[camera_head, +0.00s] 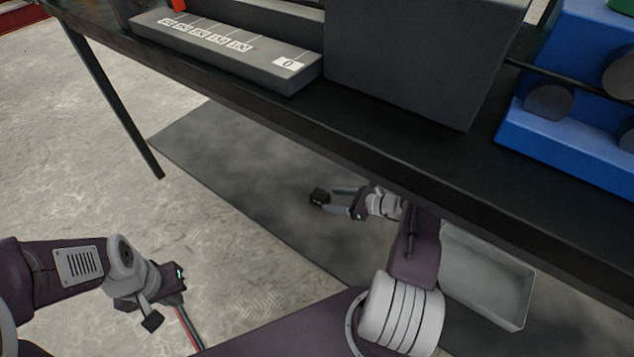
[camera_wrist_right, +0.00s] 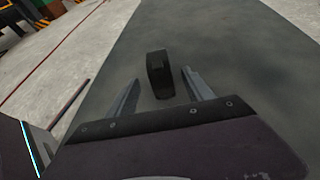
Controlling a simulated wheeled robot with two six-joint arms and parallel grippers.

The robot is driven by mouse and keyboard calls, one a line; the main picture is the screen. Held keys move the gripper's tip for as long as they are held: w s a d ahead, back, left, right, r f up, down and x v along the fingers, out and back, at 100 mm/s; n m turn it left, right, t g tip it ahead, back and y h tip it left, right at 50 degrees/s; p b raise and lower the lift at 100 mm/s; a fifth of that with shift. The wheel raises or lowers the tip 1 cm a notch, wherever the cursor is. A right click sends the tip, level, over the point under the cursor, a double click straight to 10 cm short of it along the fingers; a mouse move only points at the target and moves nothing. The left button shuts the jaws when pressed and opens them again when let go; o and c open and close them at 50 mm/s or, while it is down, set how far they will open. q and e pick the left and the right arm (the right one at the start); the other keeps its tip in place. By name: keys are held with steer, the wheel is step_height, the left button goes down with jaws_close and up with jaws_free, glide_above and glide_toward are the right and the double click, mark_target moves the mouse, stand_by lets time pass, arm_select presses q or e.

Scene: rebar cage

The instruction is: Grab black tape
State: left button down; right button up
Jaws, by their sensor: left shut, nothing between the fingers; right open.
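The black tape (camera_head: 319,196) is a small dark piece by the fingertips of my right gripper (camera_head: 331,199), below the table's front edge. In the right wrist view the black tape (camera_wrist_right: 160,74) stands upright between the open fingers, towards their tips. A gap shows on each side, so the fingers look apart from it. Whether it rests on the floor or is raised cannot be told. My left gripper (camera_head: 152,318) is shut and empty at the lower left, over the concrete floor, well away from the tape.
A black table (camera_head: 250,108) crosses above, carrying a grey labelled block (camera_head: 230,50), a large dark box (camera_head: 415,65) and a blue holder (camera_head: 565,135). Its leg (camera_head: 115,110) stands at left. A grey open bin (camera_head: 485,305) is right of my right arm.

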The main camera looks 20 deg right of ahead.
mark_target(328, 198)
steer(key=b+x, duration=0.2)
steer(key=x, duration=0.1)
steer(key=shift+w+a+f+b, duration=0.2)
steer(key=shift+a+f+b, duration=0.05)
steer(key=shift+b, duration=0.1)
steer(key=shift+w+r, duration=0.1)
steer(key=shift+w, duration=0.05)
steer(key=b+x, duration=0.4)
steer(key=x, duration=0.1)
steer(key=shift+a+r, duration=0.1)
steer(key=shift+r, duration=0.05)
jaws_close()
